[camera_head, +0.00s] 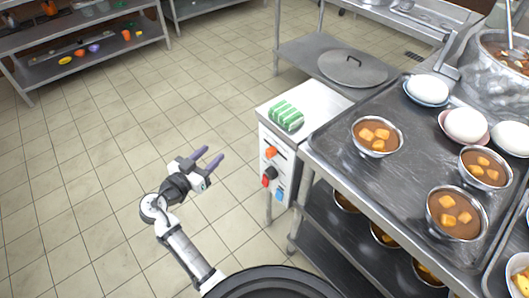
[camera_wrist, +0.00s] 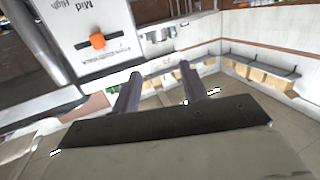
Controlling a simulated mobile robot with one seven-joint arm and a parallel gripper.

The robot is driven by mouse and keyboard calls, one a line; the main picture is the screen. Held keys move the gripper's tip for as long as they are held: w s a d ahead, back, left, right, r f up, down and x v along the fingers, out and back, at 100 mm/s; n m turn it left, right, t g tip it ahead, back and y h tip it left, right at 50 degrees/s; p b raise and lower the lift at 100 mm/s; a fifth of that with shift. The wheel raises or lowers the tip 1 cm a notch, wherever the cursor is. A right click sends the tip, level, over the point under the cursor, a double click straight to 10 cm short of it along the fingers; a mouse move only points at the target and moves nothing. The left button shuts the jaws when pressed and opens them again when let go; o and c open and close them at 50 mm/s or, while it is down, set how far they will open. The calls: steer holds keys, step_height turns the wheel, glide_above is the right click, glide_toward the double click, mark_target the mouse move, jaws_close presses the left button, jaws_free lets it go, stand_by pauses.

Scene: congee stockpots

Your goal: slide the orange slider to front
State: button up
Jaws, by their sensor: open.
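The orange slider (camera_head: 270,152) sits on the front panel of a white control box (camera_head: 288,164) at the side of the steel counter. It also shows in the wrist view as an orange block (camera_wrist: 97,41) on a white panel with printed words, "Mid" and "High" among them. My gripper (camera_head: 214,158) is open and empty, to the left of the box and apart from the slider. In the wrist view its two fingers (camera_wrist: 160,84) point up the picture, below and to the right of the slider.
A green-striped cloth (camera_head: 286,115) lies on the box. A tray (camera_head: 414,150) with bowls of food stands to the right. The tiled floor (camera_head: 110,165) to the left is clear.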

mark_target(267, 153)
steer(key=s+d+f+m+g+h, duration=0.2)
steer(key=s+d+f+m+h, duration=0.2)
steer(key=d+h, duration=0.15)
steer(key=shift+y, duration=0.25)
steer(key=p+x, duration=0.2)
steer(key=x, duration=0.4)
steer(key=p+x, duration=0.1)
steer(key=x, duration=0.6)
steer(key=shift+s+d+p, duration=0.2)
steer(key=shift+d+p, duration=0.1)
steer(key=shift+p, duration=0.05)
steer(key=shift+w+d+f, duration=0.15)
steer(key=shift+w+d, duration=0.3)
steer(key=shift+c, duration=0.4)
jaws_close()
